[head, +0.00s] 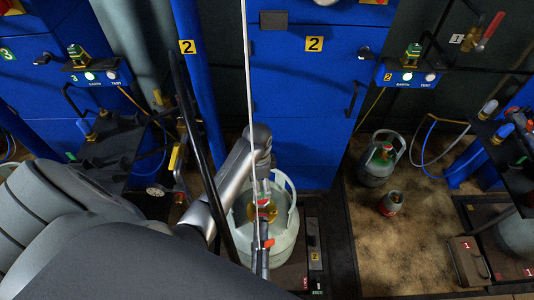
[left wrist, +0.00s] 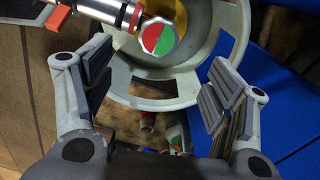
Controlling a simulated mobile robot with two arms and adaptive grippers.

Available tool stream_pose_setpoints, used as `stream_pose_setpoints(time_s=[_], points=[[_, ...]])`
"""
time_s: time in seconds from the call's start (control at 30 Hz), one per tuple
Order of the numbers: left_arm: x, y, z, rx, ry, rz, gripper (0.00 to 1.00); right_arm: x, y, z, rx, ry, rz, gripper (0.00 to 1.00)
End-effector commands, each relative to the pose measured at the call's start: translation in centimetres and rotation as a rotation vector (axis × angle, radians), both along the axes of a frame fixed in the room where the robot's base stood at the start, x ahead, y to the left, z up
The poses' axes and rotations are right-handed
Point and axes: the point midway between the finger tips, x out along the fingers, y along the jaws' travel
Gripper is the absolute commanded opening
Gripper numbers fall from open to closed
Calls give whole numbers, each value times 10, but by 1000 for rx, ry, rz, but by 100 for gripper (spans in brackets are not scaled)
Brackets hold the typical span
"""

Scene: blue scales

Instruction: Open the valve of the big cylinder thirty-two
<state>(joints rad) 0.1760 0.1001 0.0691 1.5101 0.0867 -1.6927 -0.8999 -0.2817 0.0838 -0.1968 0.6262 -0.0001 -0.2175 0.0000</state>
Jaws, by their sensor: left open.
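The big cylinder (head: 282,240) is pale grey with an open collar and stands at the bottom middle of the head view. Its collar also shows in the left wrist view (left wrist: 205,80). The red and green valve knob (left wrist: 160,38) sits inside the collar, with a silver and black connector (left wrist: 110,12) beside it. My left gripper (left wrist: 162,62) is open, with its fingers spread to either side of the collar's near rim and the knob ahead, apart from both fingers. In the head view my arm hides part of the collar. My right gripper is not in view.
A blue cabinet (head: 300,105) stands right behind the cylinder. A smaller grey cylinder (head: 380,165) and a small canister (head: 391,203) stand on the floor to the right. A dark shelf (head: 110,145) is at the left. Open floor (head: 400,255) lies at the lower right.

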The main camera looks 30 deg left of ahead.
Motion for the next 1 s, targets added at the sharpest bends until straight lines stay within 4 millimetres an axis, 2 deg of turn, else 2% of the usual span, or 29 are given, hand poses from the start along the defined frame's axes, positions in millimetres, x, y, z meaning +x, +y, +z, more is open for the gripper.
stream_pose_setpoints(time_s=[0.17,0.4,0.6,0.8,1.0], points=[[-1,-1,-21,-1,3,0,78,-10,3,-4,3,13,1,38],[-1,-1,-68,-1,3,2,78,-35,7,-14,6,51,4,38],[-1,0,-96,0,1,0,78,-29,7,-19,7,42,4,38],[-1,0,-107,0,0,0,78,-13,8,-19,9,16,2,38],[-1,0,-107,-1,-1,0,78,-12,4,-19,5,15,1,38]])
